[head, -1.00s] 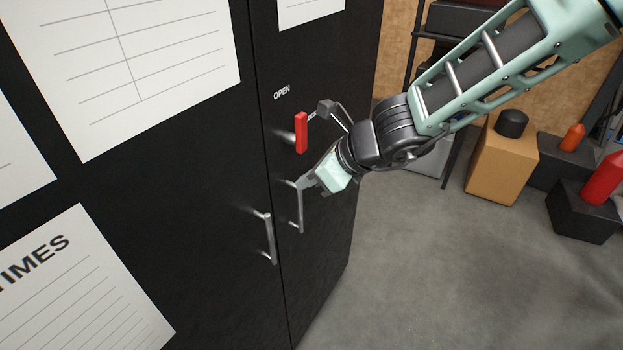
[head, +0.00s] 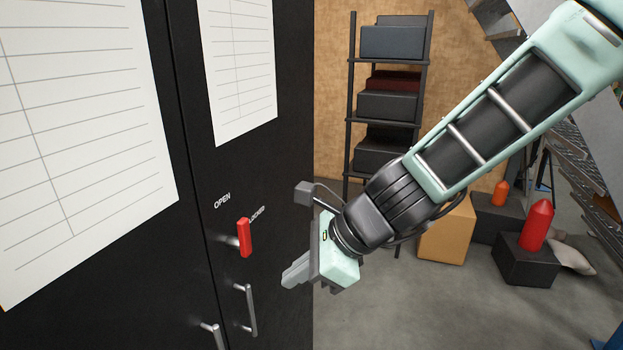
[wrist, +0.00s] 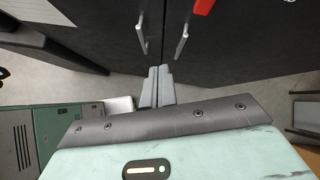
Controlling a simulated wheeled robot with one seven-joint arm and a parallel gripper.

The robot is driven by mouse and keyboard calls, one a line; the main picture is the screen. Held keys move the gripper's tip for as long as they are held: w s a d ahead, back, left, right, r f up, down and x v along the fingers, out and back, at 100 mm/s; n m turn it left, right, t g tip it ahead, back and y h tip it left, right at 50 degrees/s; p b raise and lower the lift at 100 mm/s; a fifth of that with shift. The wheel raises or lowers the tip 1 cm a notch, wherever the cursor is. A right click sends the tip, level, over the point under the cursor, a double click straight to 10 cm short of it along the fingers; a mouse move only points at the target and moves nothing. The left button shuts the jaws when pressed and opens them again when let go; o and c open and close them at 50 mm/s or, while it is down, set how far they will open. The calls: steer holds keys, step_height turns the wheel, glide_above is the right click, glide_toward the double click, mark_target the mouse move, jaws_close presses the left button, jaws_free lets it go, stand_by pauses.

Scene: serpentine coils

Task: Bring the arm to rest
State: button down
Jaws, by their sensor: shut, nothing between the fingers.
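My gripper (head: 290,277) is shut and empty, in front of the black cabinet and to the right of its handles in the head view. Its two closed fingers also show in the wrist view (wrist: 158,85). My arm reaches in from the upper right, bent at the wrist. The gripper appears apart from the lever and handles. The doors look closed.
A shelf rack with dark boxes (head: 390,104) stands at the back. A tan box (head: 447,235) and a dark box (head: 525,262) with a red cone-tipped object (head: 537,226) stand behind my arm. Grey floor (head: 400,315) is open right of the cabinet.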

steer(key=s+d+n+g+h, duration=0.1)
steer(key=s+d+n+h, duration=0.6)
steer(key=s+d+n, duration=1)
steer(key=n, duration=0.8)
steer(key=shift+s+d+f+h, duration=0.15)
steer(key=shift+s+d+h, duration=0.05)
steer(key=shift+d+h, duration=0.15)
